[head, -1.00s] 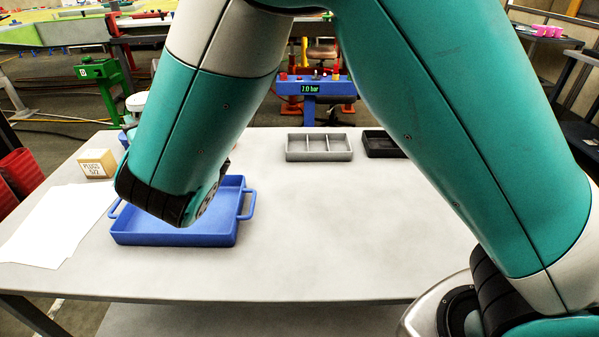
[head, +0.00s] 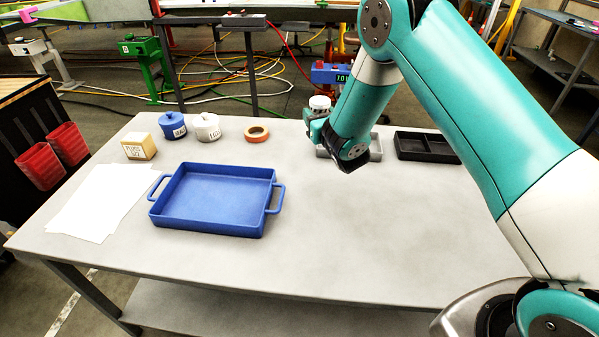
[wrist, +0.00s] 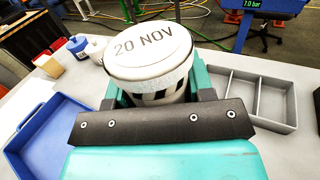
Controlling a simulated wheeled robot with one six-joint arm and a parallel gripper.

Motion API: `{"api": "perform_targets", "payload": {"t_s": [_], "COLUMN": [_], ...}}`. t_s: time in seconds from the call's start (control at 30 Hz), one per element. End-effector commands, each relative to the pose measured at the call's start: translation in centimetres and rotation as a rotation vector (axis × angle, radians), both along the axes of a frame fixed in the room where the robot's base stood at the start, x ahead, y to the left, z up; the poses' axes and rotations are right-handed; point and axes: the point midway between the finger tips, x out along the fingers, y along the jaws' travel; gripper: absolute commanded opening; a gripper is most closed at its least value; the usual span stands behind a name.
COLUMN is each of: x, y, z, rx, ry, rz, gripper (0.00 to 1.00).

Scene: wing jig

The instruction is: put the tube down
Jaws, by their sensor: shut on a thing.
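The tube (wrist: 153,62) has a round white lid marked "20 NOV" and fills the top middle of the wrist view. My gripper (wrist: 160,98) is shut on it, with dark fingers on both sides. Its lower part is hidden behind the gripper.
The grey divided tray (wrist: 285,108) is partly behind my arm in the head view. A black divided tray (head: 427,158) lies right of it. A blue handled tray (head: 208,228), tape roll (head: 257,133), two pots and a plugs box (head: 139,147) stand left. The front right table is clear.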

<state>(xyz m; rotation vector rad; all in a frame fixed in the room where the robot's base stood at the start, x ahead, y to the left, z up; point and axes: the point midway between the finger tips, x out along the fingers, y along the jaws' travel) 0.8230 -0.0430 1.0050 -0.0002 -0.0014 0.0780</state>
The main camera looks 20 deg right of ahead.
Motion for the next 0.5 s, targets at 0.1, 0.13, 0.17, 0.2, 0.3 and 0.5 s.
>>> {"api": "perform_targets", "payload": {"t_s": [0.1, 0.13, 0.17, 0.2, 0.3, 0.5], "x": [0.0, 0.0, 0.0, 0.0, 0.0, 0.0], "y": [0.1, 0.1, 0.1, 0.2, 0.1, 0.1], "z": [-4.9, -5.8, -6.7, -7.7, -10.2, -12.6], "rx": [-0.001, -0.001, -0.001, -0.001, -0.001, 0.0], "ry": [0.002, 0.003, 0.003, 0.002, 0.002, 0.0], "rz": [0.002, 0.002, 0.002, 0.002, 0.002, 0.002], "gripper": [0.21, 0.21, 0.21, 0.21, 0.21, 0.21]}}
